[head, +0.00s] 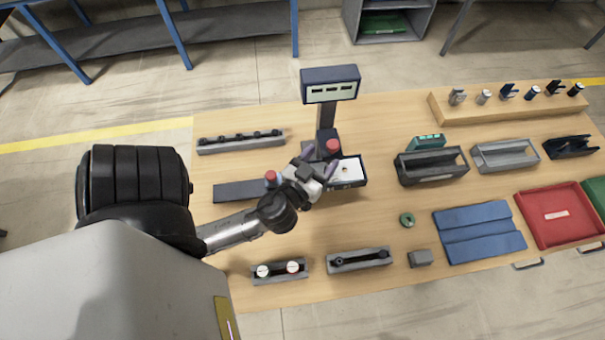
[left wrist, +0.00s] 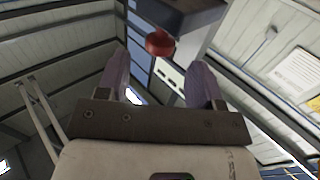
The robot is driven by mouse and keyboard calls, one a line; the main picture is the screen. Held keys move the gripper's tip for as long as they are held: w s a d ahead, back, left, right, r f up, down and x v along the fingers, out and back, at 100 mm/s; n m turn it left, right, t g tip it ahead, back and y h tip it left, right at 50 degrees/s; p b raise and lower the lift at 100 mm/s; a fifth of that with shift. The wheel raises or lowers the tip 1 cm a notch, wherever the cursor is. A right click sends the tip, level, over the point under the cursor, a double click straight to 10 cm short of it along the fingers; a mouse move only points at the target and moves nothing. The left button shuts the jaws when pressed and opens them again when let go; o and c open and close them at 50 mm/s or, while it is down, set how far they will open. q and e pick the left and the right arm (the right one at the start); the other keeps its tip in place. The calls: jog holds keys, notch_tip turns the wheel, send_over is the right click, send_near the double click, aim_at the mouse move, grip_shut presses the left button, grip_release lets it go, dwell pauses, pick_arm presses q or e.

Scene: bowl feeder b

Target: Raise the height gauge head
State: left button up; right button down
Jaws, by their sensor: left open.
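The height gauge (head: 326,112) stands on the table, with a dark column and a display box on top. Its dark head (head: 327,137) sits low on the column and has a red knob (head: 333,146) on it. The knob also shows in the left wrist view (left wrist: 160,42), beyond the fingertips. My left gripper (head: 320,160) is open and empty, close to the near side of the head. Its two purple-grey fingers are spread in the left wrist view (left wrist: 160,75). I cannot tell if they touch the head. My right gripper is out of view.
A white-topped block (head: 347,171) is just right of the gripper. Grey trays (head: 431,167), a blue mat (head: 480,231) and a red tray (head: 562,216) lie further right.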

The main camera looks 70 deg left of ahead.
pick_arm(q)
jog(key=b+v, duration=0.1)
jog(key=v, duration=0.7)
jog(key=shift+s, duration=0.15)
jog(key=shift+d, duration=0.15)
dwell(0.3)
